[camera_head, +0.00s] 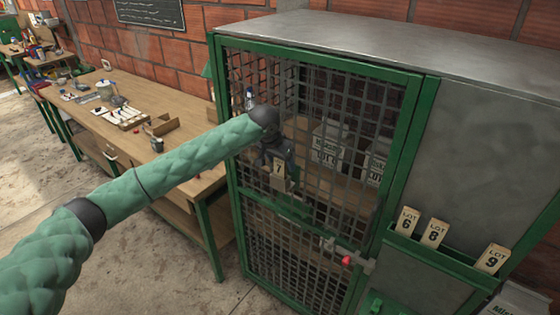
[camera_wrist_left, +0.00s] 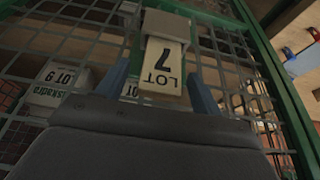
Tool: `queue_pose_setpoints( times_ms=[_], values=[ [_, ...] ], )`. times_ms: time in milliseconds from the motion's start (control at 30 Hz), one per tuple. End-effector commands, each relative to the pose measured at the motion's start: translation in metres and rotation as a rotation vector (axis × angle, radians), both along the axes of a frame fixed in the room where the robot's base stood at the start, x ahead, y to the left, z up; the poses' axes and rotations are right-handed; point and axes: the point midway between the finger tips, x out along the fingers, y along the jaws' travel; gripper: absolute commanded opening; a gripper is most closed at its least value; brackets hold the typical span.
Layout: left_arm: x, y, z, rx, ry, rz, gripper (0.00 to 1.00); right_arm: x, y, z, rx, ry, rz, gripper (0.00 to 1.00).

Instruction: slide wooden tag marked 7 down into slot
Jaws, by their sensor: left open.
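The wooden tag marked 7 (camera_head: 278,167) is at the green-framed mesh door of the cabinet, and its number is upright in the head view. In the left wrist view the tag (camera_wrist_left: 161,66) appears upside down, with its number end at a pale block-like holder (camera_wrist_left: 166,25). How deep it sits in the slot cannot be told. My left gripper (camera_head: 277,165) is at the tag. In the wrist view its two blue-grey fingers (camera_wrist_left: 161,88) stand apart on either side of the tag, with gaps visible. My right gripper is not in view.
Tags marked 6 (camera_head: 407,221), 8 (camera_head: 434,234) and 9 (camera_head: 492,259) stand in a green rack on the cabinet's right panel. A latch with a red knob (camera_head: 346,261) is on the door. Lot boxes (camera_head: 328,145) sit behind the mesh. A workbench (camera_head: 130,95) stands left.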

Motion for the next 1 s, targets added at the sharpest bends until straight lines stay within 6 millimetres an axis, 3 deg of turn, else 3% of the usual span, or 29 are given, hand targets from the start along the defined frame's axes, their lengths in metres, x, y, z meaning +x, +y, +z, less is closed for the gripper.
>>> queue_pose_setpoints(
  times_ms=[300, 567, 833, 1000],
  values=[
    [0.000, 0.000, 0.000, 0.000, 0.000, 0.000, 0.67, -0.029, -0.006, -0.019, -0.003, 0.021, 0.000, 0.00],
    [-0.006, 0.005, 0.017, -0.001, -0.001, 0.000, 0.67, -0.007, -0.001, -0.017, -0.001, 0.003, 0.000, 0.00],
    [-0.016, 0.013, 0.048, -0.001, -0.003, -0.001, 0.67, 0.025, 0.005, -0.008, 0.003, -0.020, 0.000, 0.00],
    [-0.021, 0.016, 0.063, -0.001, -0.001, 0.000, 0.67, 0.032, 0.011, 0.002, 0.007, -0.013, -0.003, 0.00]
  ],
)
